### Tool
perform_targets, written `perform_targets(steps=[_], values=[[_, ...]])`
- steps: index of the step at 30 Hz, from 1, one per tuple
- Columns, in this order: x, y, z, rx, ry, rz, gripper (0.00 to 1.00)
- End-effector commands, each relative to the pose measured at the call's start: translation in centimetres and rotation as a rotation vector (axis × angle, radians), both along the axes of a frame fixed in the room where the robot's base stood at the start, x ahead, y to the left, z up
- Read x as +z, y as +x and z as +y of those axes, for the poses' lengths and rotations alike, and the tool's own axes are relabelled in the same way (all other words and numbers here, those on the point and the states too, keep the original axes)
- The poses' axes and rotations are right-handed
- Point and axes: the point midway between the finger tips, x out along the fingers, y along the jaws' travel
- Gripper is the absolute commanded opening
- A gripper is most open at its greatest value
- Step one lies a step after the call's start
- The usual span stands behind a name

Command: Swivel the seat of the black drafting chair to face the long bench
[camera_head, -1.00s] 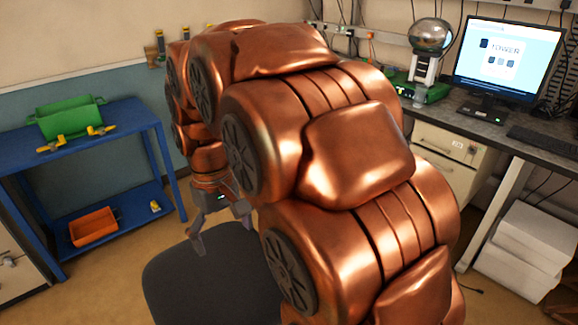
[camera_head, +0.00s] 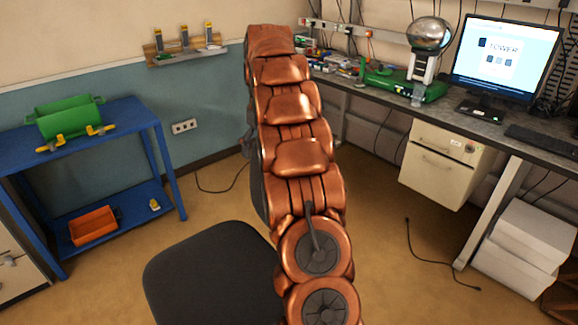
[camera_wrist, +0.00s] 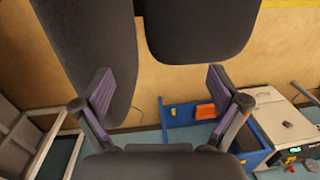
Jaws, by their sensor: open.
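The black drafting chair shows in the head view as a rounded dark cushion (camera_head: 212,275) at the lower middle. My copper arm covers its right side, and its base is out of sight. In the wrist view a long dark cushion (camera_wrist: 85,50) lies at the left and a second dark cushion (camera_wrist: 200,28) at the top. I cannot tell which is seat or backrest. My gripper (camera_wrist: 159,72) is open with nothing between its purple-padded fingers. The left finger overlaps the long cushion; contact cannot be told. A long grey-topped bench (camera_head: 465,122) runs along the right.
A blue shelf unit (camera_head: 150,118) with a green bin (camera_head: 66,118) and an orange tray (camera_head: 93,226) stands at the left. A white drawer cabinet (camera_head: 445,168) and white boxes (camera_head: 525,245) are under the bench. A cable (camera_head: 440,262) lies on open floor.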

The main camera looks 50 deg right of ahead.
Motion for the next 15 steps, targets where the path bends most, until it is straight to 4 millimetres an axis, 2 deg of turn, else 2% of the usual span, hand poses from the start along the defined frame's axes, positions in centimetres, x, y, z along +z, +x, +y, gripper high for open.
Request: perform_targets(steps=[1, 6, 10, 15], values=[[-0.5, 0.2, -1.8, -0.006, 0.002, -0.005, 0.97], [-1.8, 0.4, -6.6, -0.007, 0.004, -0.022, 0.97], [-2.7, 0.1, -9.4, -0.007, 0.007, -0.034, 0.97], [-3.5, -0.2, -11.5, -0.004, 0.008, -0.042, 0.97]])
